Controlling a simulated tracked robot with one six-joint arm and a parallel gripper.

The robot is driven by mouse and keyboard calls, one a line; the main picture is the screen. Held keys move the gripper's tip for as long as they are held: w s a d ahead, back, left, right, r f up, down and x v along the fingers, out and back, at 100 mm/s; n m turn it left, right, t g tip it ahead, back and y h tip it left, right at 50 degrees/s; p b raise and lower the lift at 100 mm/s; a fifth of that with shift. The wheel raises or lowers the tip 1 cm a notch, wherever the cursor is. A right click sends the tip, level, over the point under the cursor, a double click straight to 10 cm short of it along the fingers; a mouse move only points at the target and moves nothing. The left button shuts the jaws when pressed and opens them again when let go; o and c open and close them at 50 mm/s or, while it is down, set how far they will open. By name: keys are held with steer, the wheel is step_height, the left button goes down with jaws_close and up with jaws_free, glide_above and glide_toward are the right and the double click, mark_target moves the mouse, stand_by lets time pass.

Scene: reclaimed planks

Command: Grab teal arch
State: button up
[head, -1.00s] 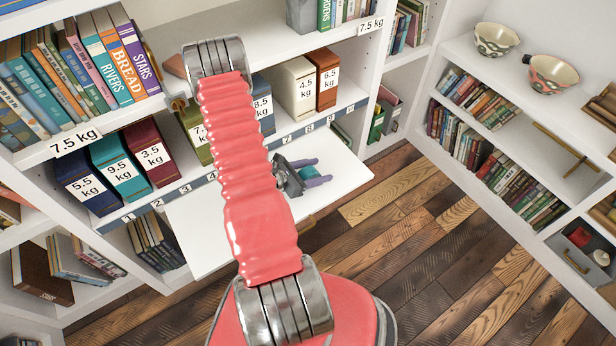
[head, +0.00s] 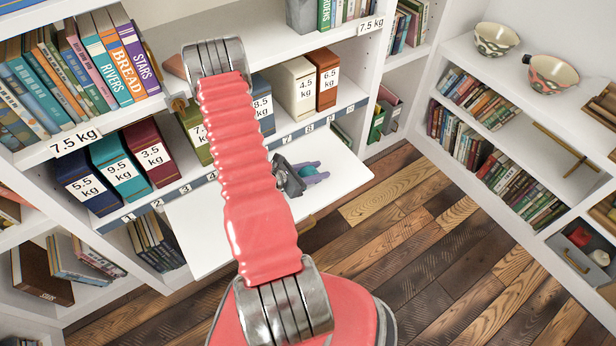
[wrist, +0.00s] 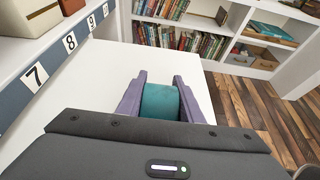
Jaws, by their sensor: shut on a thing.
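The teal arch (wrist: 160,101) sits between the two purple fingers of my gripper (wrist: 159,88) in the wrist view, with a finger against each side. My gripper is shut on it. In the head view, the gripper (head: 309,170) is over the white pull-out shelf, and a bit of the teal arch (head: 308,171) shows between the fingers. The lower part of the arch is hidden by the gripper body. I cannot tell whether the arch touches the shelf.
The white pull-out shelf (head: 340,178) is otherwise bare. A numbered rail (head: 220,170) runs behind it, with weight-labelled boxes such as the white one (head: 297,88) above. A bookcase with bowls (head: 553,74) stands at the right, beyond open wooden floor (head: 420,220).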

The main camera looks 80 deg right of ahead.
jaws_close()
steer(key=shift+r, duration=0.1)
steer(key=shift+r, duration=4.9)
